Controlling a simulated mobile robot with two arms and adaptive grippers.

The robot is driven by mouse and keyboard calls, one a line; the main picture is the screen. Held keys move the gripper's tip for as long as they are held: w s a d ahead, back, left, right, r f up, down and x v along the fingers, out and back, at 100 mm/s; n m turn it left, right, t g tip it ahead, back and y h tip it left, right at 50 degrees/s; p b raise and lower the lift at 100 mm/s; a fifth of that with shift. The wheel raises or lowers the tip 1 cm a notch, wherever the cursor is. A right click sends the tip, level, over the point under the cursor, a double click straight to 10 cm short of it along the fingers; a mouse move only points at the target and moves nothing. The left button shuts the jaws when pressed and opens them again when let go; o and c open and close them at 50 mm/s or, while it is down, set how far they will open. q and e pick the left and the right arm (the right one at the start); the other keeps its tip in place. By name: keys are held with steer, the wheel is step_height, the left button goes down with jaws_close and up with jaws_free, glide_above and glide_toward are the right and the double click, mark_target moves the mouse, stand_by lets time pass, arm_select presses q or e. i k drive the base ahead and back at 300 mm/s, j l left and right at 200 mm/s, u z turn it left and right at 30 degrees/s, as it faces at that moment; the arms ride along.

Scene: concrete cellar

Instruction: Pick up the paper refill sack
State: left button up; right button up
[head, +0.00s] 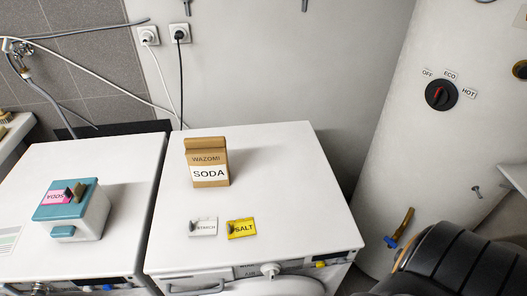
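The paper refill sack (207,161) is brown, with a folded top and a white band that reads SODA under the word WAZOMI. It stands upright on the white top of the right-hand machine (285,175), towards the back left of that top. Nothing touches it and its front is fully visible. Neither of my grippers shows in the head view.
A white box with a teal lid (84,189) and pink SODA label stands on the left machine (130,165). A white STARCH tag (204,228) and yellow SALT tag (243,230) lie before the sack. The right machine's right side is clear. A white tank (445,150) stands right.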

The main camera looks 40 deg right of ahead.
mark_target(206, 157)
steer(key=i+j+z, duration=0.15)
steer(key=z, duration=0.35)
steer(key=i+j+z, duration=0.25)
steer(key=z, duration=0.2)
steer(key=i, duration=0.05)
